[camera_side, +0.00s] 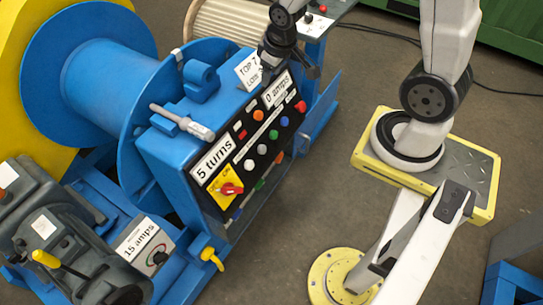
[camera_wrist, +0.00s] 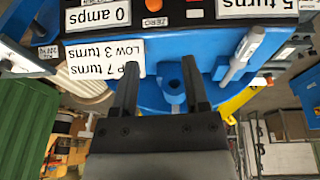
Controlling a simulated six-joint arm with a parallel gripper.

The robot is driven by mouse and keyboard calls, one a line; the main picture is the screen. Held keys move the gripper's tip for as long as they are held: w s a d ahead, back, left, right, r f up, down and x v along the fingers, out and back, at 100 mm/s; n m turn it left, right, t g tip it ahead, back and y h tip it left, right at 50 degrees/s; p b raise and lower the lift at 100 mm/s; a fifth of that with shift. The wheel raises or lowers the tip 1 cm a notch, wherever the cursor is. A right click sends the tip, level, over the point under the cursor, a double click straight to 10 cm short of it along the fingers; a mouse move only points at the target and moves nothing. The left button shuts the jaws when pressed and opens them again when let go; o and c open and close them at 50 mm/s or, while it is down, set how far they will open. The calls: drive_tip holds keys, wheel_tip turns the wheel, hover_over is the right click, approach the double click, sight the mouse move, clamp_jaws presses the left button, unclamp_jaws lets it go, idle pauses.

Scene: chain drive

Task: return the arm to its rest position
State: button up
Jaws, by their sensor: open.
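My gripper (camera_side: 268,70) is at the top centre of the side view, just above the back top edge of the blue machine's control box (camera_side: 165,165). In the wrist view my gripper (camera_wrist: 160,72) shows two black fingers spread apart with nothing between them. A blue lug with a hole (camera_wrist: 172,90) shows between and beyond the fingers. The white card (camera_wrist: 105,60) reading "TOP 7 turns, LOW 3 turns" appears beside the left finger, upside down. I cannot tell whether a finger touches the card.
The panel reads "5 turns" (camera_side: 213,158) and "0 amps" (camera_side: 277,90), with several buttons and a red-on-yellow switch (camera_side: 230,189). A silver-handled lever (camera_side: 182,122) lies on the box top. A blue drum (camera_side: 105,75) stands left. A "15 amps" box (camera_side: 147,246) is lower left.

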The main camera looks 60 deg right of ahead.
drive_tip(key=s+a+r, duration=0.2)
drive_tip(key=s+a, duration=0.3)
drive_tip(key=shift+s+a+r+y, duration=0.15)
drive_tip(key=shift+a+r+y, duration=0.15)
drive_tip(key=shift+a+y, duration=0.1)
